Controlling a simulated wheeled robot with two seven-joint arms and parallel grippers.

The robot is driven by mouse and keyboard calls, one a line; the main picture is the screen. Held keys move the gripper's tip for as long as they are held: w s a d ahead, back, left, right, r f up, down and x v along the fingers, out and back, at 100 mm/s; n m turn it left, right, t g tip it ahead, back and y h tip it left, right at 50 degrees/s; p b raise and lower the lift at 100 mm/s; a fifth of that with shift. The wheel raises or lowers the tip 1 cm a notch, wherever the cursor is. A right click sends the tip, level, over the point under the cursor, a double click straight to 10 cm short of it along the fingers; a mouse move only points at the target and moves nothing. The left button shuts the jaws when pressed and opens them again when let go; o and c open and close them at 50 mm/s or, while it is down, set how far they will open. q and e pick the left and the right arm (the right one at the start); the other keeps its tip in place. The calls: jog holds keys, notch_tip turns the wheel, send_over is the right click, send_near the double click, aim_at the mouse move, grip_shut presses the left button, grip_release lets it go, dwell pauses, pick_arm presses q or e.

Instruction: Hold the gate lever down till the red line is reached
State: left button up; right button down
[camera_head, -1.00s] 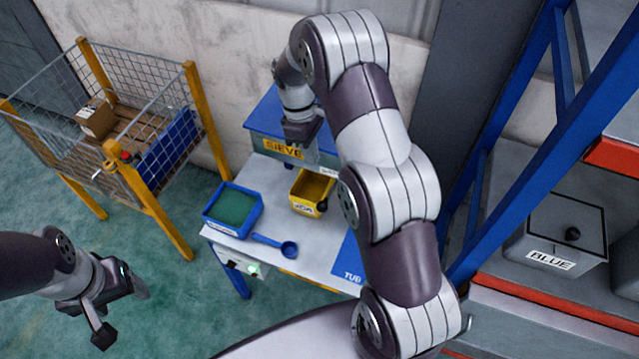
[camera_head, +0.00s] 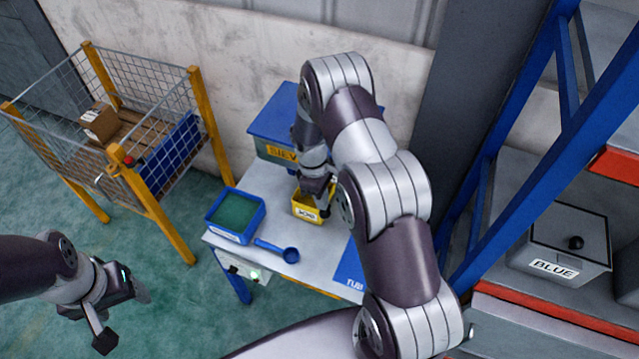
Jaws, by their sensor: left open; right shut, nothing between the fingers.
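My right gripper (camera_head: 320,206) is shut and empty. It points down at the yellow bin (camera_head: 304,212), in front of the blue box labelled SIEVE (camera_head: 277,119). The gripper and wrist cover part of the bin and of the box front, and I cannot tell whether the gripper touches the bin. I cannot make out a gate lever or a red line; my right arm hides part of that area. My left gripper (camera_head: 124,314) is open and empty, over the green floor at the lower left.
On the grey table (camera_head: 262,222) are a blue tray with green content (camera_head: 235,213), a blue scoop (camera_head: 280,250) and a blue TUB mat (camera_head: 350,269). A wire cage (camera_head: 150,165) stands at left. A shelf with a BLUE box (camera_head: 560,240) is at right.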

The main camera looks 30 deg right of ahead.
jog(key=shift+f, duration=0.2)
notch_tip(320, 180, down, 9)
jog(key=s+a+b, duration=0.2)
jog(key=b, duration=0.4)
jog(key=shift+s+b, duration=0.3)
jog(key=shift+b, duration=0.1)
jog(key=shift+a, duration=0.1)
jog(key=shift+w+r, duration=0.1)
jog(key=shift+w, duration=0.05)
dwell(1.3)
